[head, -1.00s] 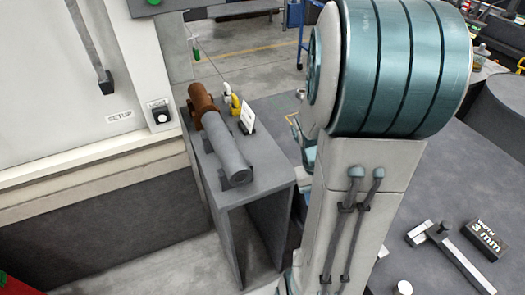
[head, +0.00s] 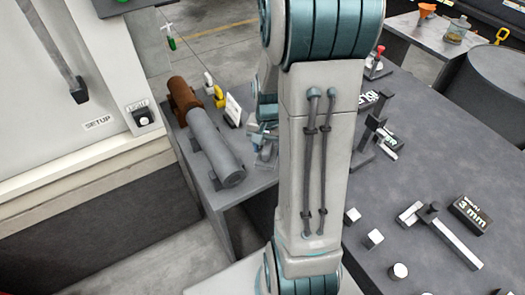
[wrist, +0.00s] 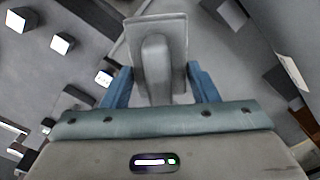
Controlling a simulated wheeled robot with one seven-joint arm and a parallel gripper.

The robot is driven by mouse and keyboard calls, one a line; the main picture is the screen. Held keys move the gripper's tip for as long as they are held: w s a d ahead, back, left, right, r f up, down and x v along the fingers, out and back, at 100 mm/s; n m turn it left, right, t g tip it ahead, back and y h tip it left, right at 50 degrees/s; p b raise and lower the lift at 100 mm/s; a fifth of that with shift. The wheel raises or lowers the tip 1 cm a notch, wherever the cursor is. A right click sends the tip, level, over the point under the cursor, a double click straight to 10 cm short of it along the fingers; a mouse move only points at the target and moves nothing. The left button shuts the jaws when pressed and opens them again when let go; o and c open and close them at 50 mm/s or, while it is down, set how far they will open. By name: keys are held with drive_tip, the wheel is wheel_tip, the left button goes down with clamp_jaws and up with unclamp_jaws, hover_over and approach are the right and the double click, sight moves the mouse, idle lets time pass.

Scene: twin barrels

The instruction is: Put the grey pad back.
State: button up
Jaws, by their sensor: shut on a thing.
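The grey pad (wrist: 140,35) is a flat plate with a raised rounded grip on it. It shows in the upper middle of the wrist view. My gripper (wrist: 163,88) has its blue fingers on both sides of the pad's grip and is shut on it. In the head view my arm hides most of the gripper, and I cannot make out the pad there. On the side stand lie a grey barrel (head: 216,149) and a brown barrel (head: 183,98), in line with each other.
The side stand (head: 205,187) also holds a small yellow object (head: 219,97) and a white card (head: 233,109). The dark workbench (head: 430,150) at right carries several small blocks, a T-shaped tool (head: 448,236) and a black 3 mm box (head: 470,214). A machine panel stands at left.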

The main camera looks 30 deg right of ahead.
drive_tip(key=w+f, duration=0.2)
drive_tip(key=w, duration=0.1)
drive_tip(key=shift+a, duration=0.15)
drive_tip(key=shift+f+p, duration=0.55)
drive_tip(key=shift+f, duration=1.35)
drive_tip(key=o, duration=0.9)
wheel_tip(320, 180, up, 12)
drive_tip(key=shift+f+b, duration=0.1)
drive_tip(key=shift+b, duration=0.3)
drive_tip(key=s+a+r+n+t, duration=0.1)
drive_tip(key=s+a+r+n, duration=0.2)
drive_tip(key=s+a, duration=0.1)
drive_tip(key=s+a+r+n+t, duration=0.1)
drive_tip(key=s+a+r+n, duration=0.2)
drive_tip(key=s+a+r, duration=0.1)
drive_tip(key=s+a+r+n+t, duration=0.1)
drive_tip(key=s+a+r+n, duration=0.1)
drive_tip(key=s+a+r, duration=0.1)
drive_tip(key=shift+s+a+r+n, duration=0.2)
drive_tip(key=shift+s+a, duration=0.2)
drive_tip(key=shift+s, duration=0.25)
drive_tip(key=shift+s+a+r+n, duration=0.1)
drive_tip(key=shift+s+a+n, duration=0.1)
drive_tip(key=shift+s+a, duration=0.3)
